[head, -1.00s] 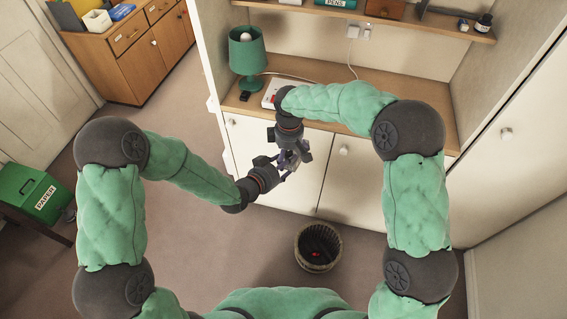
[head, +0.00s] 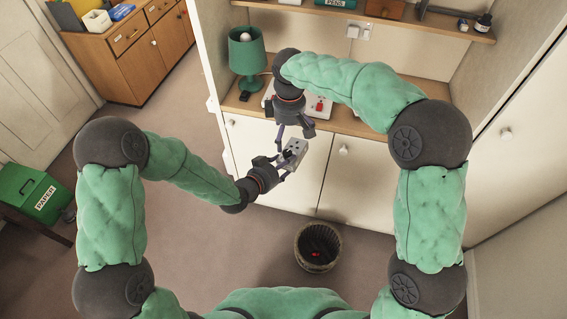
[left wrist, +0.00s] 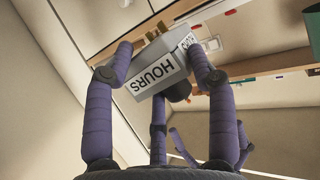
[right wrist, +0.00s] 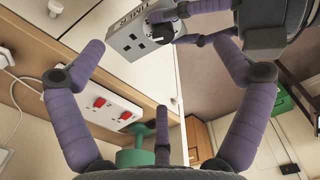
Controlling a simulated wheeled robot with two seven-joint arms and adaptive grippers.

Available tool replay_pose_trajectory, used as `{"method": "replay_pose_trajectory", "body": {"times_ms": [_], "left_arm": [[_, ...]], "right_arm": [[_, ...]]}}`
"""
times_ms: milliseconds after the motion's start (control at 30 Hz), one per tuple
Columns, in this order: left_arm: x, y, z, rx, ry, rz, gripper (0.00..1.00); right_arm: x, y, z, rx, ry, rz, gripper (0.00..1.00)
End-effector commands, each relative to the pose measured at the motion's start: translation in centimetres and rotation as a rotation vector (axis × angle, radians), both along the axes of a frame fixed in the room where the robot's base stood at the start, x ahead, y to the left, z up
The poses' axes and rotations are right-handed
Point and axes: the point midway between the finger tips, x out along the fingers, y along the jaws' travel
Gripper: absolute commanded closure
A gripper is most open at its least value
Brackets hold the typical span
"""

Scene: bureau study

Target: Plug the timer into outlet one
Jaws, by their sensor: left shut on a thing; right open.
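The timer (head: 295,151) is a grey box with socket holes on one face, seen in the right wrist view (right wrist: 140,36). In the left wrist view it (left wrist: 163,72) shows an HOURS label and brass pins on its far side. My left gripper (head: 284,161) is shut on the timer, holding it in the air before the cupboard doors. My right gripper (head: 295,138) is open and empty, close above the timer. A white outlet strip with red switches (right wrist: 108,104) lies on the desk; my right arm hides part of it in the head view. Outlet numbers are not readable.
A green lamp (head: 247,55) and a small black object (head: 244,96) stand left of the strip on the wooden desk (head: 350,122). A wall socket (head: 358,32) is behind. A shelf overhangs the desk. A waste bin (head: 318,247) stands on the floor.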

Motion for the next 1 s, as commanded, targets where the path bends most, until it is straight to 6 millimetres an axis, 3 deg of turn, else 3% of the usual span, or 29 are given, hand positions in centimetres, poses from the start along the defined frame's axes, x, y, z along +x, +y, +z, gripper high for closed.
{"method": "replay_pose_trajectory", "body": {"times_ms": [100, 267, 367, 467, 600, 700, 867, 1000], "left_arm": [[0.1, 0.0, 0.1, 0.0, -0.004, -0.001, 1.0], [0.0, -0.1, 0.2, -0.001, -0.005, -0.002, 1.0], [0.0, -0.1, 0.2, 0.0, -0.006, -0.002, 1.0], [0.1, -0.1, 0.2, 0.0, -0.006, -0.002, 1.0], [0.1, -0.1, 0.2, -0.001, -0.006, -0.003, 1.0], [0.1, -0.1, 0.2, -0.001, -0.006, -0.003, 1.0], [0.1, -0.1, 0.2, -0.001, -0.006, -0.003, 1.0], [0.1, -0.1, 0.2, -0.001, -0.006, -0.003, 1.0]], "right_arm": [[0.0, 0.1, 1.2, 0.0, -0.001, 0.0, 0.01], [0.1, -0.6, 1.4, -0.005, 0.0, 0.003, 0.01], [0.4, -2.5, 0.5, -0.017, -0.005, 0.013, 0.01], [0.8, -5.7, -1.2, -0.038, -0.011, 0.035, 0.01], [0.1, -9.8, -6.2, -0.034, -0.004, 0.044, 0.01], [-1.2, -10.9, -10.6, 0.01, 0.008, 0.004, 0.01], [-4.3, -9.8, -17.4, 0.117, 0.046, -0.145, 0.01], [-7.9, -8.7, -22.8, 0.209, 0.089, -0.332, 0.01]]}}
